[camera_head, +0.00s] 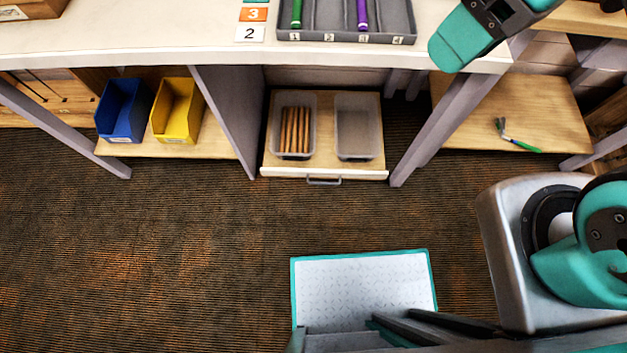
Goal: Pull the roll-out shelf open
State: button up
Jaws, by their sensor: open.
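The roll-out shelf (328,130) is a light wooden board low under the workbench. It sits between a grey side panel and a slanted bench leg. A grey metal handle (323,181) is on its front edge, with nothing touching it. The front edge lies about level with the feet of the panel and leg. Two clear bins stand on the shelf. The left bin (278,138) holds several brown rods, and the right bin (357,147) looks empty. Part of my arm shows at the top right, but no gripper fingers are visible.
The white bench top (150,35) overhangs the shelf and carries a grey tray (346,37). A slanted leg (440,130) stands right of the shelf. Blue (121,112) and yellow (177,112) bins sit at left. Carpet (220,230) before the shelf is clear.

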aim_at(324, 163)
jog(key=u, duration=0.2)
jog(key=k, duration=0.4)
jog(key=z, duration=2.85)
jog(key=k, duration=0.8)
jog(key=u, duration=1.8)
